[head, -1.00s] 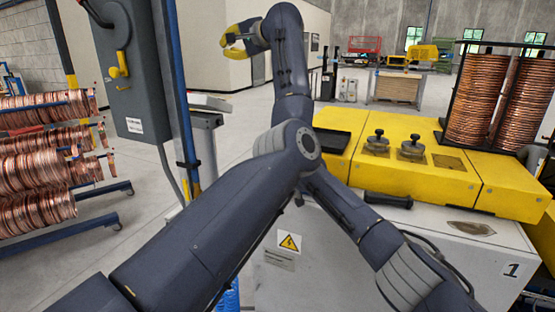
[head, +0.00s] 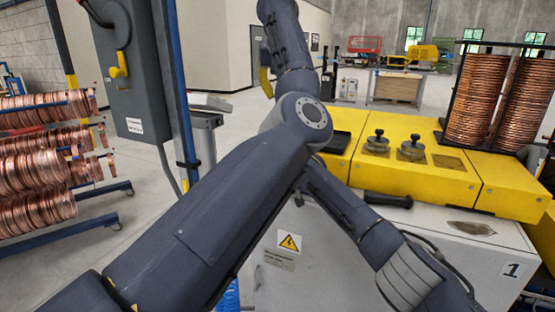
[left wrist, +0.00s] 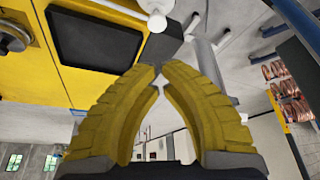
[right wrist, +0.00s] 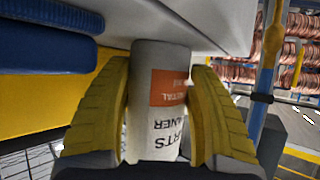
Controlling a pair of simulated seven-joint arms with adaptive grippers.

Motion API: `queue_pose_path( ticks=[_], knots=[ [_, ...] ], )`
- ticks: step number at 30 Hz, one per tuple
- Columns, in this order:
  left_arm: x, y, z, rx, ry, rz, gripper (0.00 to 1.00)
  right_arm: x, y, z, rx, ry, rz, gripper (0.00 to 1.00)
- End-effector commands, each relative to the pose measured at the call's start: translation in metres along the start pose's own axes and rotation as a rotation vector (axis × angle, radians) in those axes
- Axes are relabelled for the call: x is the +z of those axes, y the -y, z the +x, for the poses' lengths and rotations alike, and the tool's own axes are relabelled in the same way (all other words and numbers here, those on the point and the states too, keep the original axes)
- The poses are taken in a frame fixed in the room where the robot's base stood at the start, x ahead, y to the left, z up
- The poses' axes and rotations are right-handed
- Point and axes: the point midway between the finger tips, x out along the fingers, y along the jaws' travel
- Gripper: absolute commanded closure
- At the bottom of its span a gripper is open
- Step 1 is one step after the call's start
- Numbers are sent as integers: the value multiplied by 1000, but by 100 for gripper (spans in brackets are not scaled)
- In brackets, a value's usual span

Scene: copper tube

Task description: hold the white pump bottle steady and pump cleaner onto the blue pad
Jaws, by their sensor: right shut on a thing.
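The white pump bottle (right wrist: 158,80), with an orange patch and "CLEANER" lettering, sits between the fingers of my right gripper (right wrist: 158,85) in the right wrist view. The gripper is shut on it. Its pump top is not clearly seen. In the head view the bottle and my right gripper are hidden. My left gripper (left wrist: 160,68) has its two yellow fingertips drawn together with nothing between them. In the head view only a bit of its yellow finger (head: 265,82) shows beside my forearm. I cannot make out the blue pad for certain.
A yellow-topped machine (head: 425,160) with black knobs and a black tray (left wrist: 95,42) stands on a white cabinet (head: 400,240). A blue post with a grey control box (head: 135,70) and a copper coil rack (head: 45,160) stand left. Open floor lies behind.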

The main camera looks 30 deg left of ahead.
Motion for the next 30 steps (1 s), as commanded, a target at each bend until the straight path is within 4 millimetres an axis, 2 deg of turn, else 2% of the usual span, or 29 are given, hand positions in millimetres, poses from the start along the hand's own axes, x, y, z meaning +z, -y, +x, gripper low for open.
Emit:
queue_pose_path(
  ticks=[16,30],
  knots=[
    [20,0,47,1,3,-2,100,0,1,0,-2,0,2,57],
    [25,0,58,2,1,-1,100,0,1,0,-2,0,1,57]
  ],
)
